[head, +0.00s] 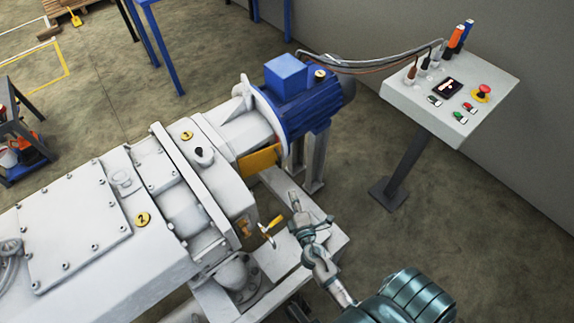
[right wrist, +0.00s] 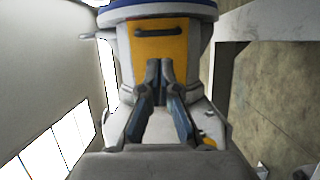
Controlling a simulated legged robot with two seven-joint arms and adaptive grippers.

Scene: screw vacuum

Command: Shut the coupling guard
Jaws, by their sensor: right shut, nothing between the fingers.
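The coupling guard (head: 259,161) is a yellow panel on the side of the white housing, just in front of the blue motor. In the head view it shows as a slanted plate; I cannot tell how far it stands off the housing. In the right wrist view the yellow panel (right wrist: 160,42) faces me, with a dark handle near its upper edge. My right gripper (head: 297,200) is shut and empty, below and to the right of the guard. In the wrist view its fingertips (right wrist: 159,72) overlap the panel's lower part; contact cannot be told. My left gripper is out of view.
The blue motor (head: 300,95) sits behind the guard. A yellow-handled valve (head: 270,230) stands near my right gripper, beside the white base frame (head: 325,243). A control panel on a post (head: 450,95) stands at right. Floor between is clear.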

